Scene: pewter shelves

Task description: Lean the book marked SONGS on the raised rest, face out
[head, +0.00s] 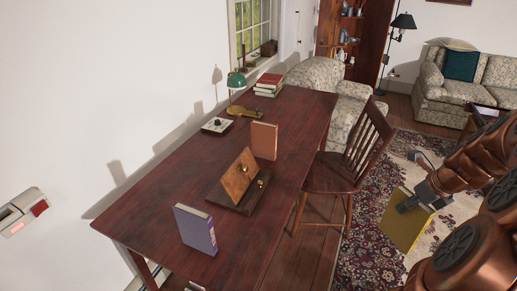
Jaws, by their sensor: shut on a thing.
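My gripper (409,204) is at the right, off the table's right side beyond the chair. It is shut on a yellow book (404,232), held tilted in the air above the rug. No title can be read on it from here. The raised rest (238,177) is a sloped wooden board on a dark base with brass knobs, standing on the dark red table. No book leans on it. A purple book (193,228) stands upright at the near end of the table. A brown book (264,141) stands behind the rest. I cannot read SONGS on any book.
The table (160,219) also bears a green lamp (236,79), a book stack (268,85), a brass-coloured object (243,111) and a small square tray (208,127). A wooden chair (340,172) stands between my gripper and the table. The tabletop left of the rest is clear.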

